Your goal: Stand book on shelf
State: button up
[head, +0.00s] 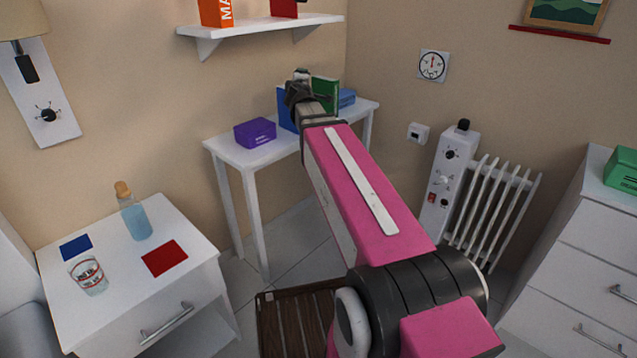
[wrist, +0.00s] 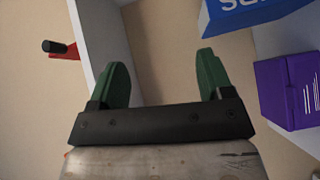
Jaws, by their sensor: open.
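A blue book (head: 285,110) and a green book (head: 326,92) stand on the narrow white table (head: 228,153), partly hidden by my arm in the head view. The blue one, with white lettering, also shows in the wrist view (wrist: 240,13) at the top right, cut by the edge. A white wall shelf (head: 262,34) carries an orange book (head: 215,12) and a red book (head: 284,8), both cut off by the top edge. My gripper (wrist: 162,58) is open with nothing between its green fingers. In the head view it is above and beside the books, its fingers unclear.
A purple box (head: 255,133) lies left of the books; a small blue box (head: 347,98) lies right of them. A bottle (head: 134,212) and glass (head: 88,276) stand on the left cabinet (head: 205,235). A white radiator (head: 492,205) stands right of my arm.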

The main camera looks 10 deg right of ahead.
jog(key=s+d+f+m+g+h, duration=0.1)
jog(key=s+d+f+m+g, duration=0.15)
jog(key=f, duration=0.65)
jog(key=s+d+f+m+g, duration=0.2)
jog(key=s+f+m+g, duration=0.2)
jog(key=f, duration=0.4)
jog(key=s+a+f+m+g+y, duration=0.2)
jog(key=s+f+g, duration=0.3)
jog(key=s+f, duration=0.5)
jog(key=s+a+f+m+g+y, duration=0.2)
jog(key=s+f+m+g, duration=0.3)
jog(key=s+f, duration=0.5)
notch_tip(320, 180, down, 3)
jog(key=shift+s+a+f+g+y, duration=0.15)
jog(key=shift+s+a+g+y, duration=0.2)
jog(key=shift+y, duration=0.15)
